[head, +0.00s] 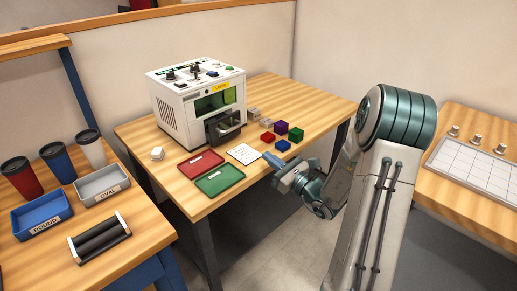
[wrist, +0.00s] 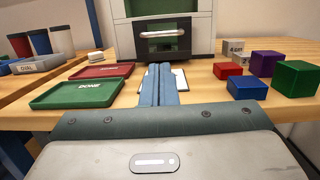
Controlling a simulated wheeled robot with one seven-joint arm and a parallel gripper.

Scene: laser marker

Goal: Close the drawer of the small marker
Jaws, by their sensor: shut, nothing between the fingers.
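The small marker (head: 196,98) is a white box with knobs on top and a green window, standing on the wooden table. Its dark drawer (head: 224,127) sticks out at the lower front. In the wrist view the drawer (wrist: 168,42) shows straight ahead as a dark front with a light bar handle. My gripper (head: 268,157) is shut and empty at the table's front edge, apart from the drawer. In the wrist view its blue fingers (wrist: 160,72) are together and point toward the drawer, over a white card (wrist: 178,79).
A red tray (head: 200,163) and a green tray (head: 219,180) lie left of my gripper. Several coloured blocks, among them a purple one (head: 281,127) and a green one (head: 296,134), stand to its right. A side table with cups (head: 57,160) is at the left.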

